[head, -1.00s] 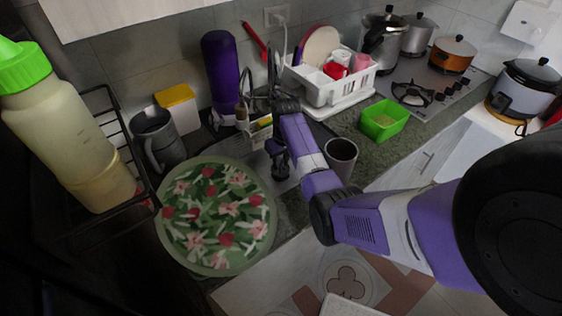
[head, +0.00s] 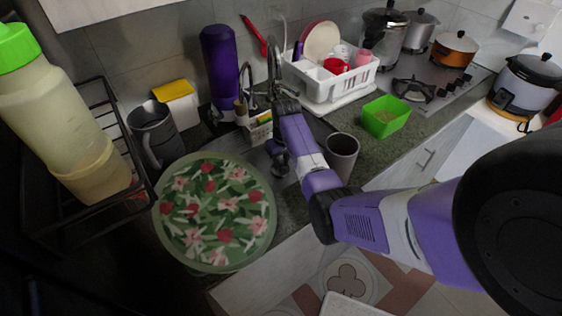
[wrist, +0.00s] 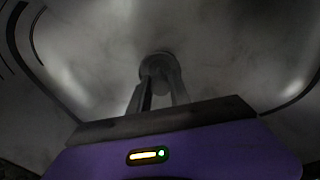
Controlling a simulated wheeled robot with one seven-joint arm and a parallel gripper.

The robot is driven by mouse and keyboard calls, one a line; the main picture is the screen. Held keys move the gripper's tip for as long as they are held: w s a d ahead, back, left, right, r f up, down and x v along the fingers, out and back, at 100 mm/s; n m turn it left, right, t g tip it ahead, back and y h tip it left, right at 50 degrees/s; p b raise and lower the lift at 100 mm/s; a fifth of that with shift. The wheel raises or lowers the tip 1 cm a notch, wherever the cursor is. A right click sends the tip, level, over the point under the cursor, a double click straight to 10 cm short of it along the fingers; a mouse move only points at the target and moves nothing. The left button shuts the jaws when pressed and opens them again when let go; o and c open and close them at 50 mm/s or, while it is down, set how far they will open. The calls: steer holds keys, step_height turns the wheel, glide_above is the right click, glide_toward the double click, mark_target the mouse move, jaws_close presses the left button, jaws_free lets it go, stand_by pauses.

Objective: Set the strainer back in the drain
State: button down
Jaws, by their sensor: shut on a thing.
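My gripper (wrist: 159,88) reaches down into the grey metal sink basin (wrist: 230,50). Its two fingers are shut on a small round grey piece, the strainer (wrist: 158,66), at their tips in the wrist view. The strainer is dim and partly covered by the fingers. I cannot tell the drain opening apart from it, nor whether the strainer touches the basin floor. In the head view my gripper (head: 279,164) is a dark shape over the sink, and the strainer is too small and dark to make out.
A round flowered tray (head: 215,212) stands left of the gripper, over the near side of the sink. The faucet (head: 273,75) rises behind my arm. A dark cup (head: 342,153) stands close right of my arm. A green bin (head: 386,119) and dish rack (head: 325,85) are farther right.

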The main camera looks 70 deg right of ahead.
mark_target(282, 171)
steer(key=shift+f, duration=0.1)
steer(key=c, duration=1.1)
jaws_free()
steer(key=shift+s+a+r, duration=0.1)
steer(key=shift+s+r, duration=0.05)
steer(key=shift+r, duration=1.15)
steer(key=shift+s+a+r, duration=0.1)
steer(key=shift+r, duration=1.15)
steer(key=shift+s+a+r, duration=0.1)
steer(key=shift+s+r, duration=0.05)
steer(key=shift+r, duration=1.15)
